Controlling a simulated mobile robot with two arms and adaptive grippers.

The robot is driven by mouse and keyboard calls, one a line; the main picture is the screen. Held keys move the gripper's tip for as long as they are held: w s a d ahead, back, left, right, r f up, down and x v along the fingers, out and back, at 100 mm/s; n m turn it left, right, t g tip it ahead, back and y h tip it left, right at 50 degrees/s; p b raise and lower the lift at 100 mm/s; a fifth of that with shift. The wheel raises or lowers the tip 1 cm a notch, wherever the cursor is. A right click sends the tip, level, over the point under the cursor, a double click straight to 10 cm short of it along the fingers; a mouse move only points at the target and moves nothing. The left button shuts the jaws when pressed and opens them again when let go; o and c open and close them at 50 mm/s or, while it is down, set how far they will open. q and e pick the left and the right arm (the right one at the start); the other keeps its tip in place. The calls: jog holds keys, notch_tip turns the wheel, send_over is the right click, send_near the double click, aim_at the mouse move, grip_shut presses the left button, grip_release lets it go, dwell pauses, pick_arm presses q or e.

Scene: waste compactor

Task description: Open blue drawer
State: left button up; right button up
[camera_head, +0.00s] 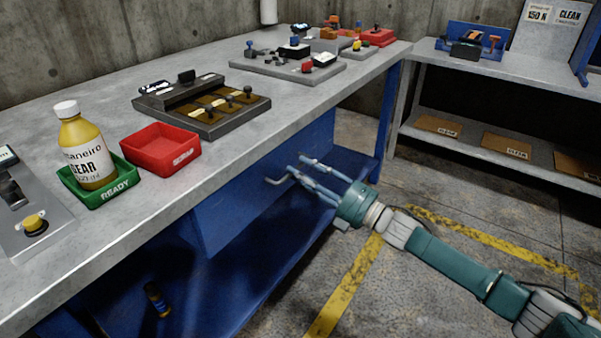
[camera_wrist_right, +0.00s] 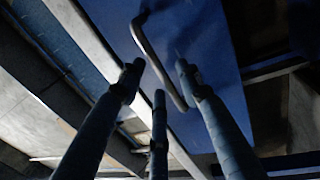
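The blue drawer (camera_head: 235,204) is under the grey workbench top, with its front facing right in the head view. Its bent metal handle (camera_head: 279,181) stands out from the front. My right gripper (camera_head: 304,172) is at the handle, with its slim fingers spread and pointing at the drawer. In the right wrist view the blue drawer front (camera_wrist_right: 212,35) lies ahead and the handle (camera_wrist_right: 155,55) runs between the spread fingertips of my right gripper (camera_wrist_right: 159,76). I cannot tell whether any finger touches the handle. My left gripper is not in view.
The workbench top (camera_head: 235,135) overhangs the drawer. It carries a yellow bottle (camera_head: 84,150) in a green tray (camera_head: 122,191), a red tray (camera_head: 160,155) and several fixtures. A grey shelf unit (camera_head: 480,150) stands at the back right. The floor (camera_head: 390,295) right of the bench is clear.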

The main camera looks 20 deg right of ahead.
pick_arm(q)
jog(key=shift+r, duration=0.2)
pick_arm(e)
jog(key=shift+w+a, duration=0.25)
jog(key=shift+w, duration=0.05)
grip_shut()
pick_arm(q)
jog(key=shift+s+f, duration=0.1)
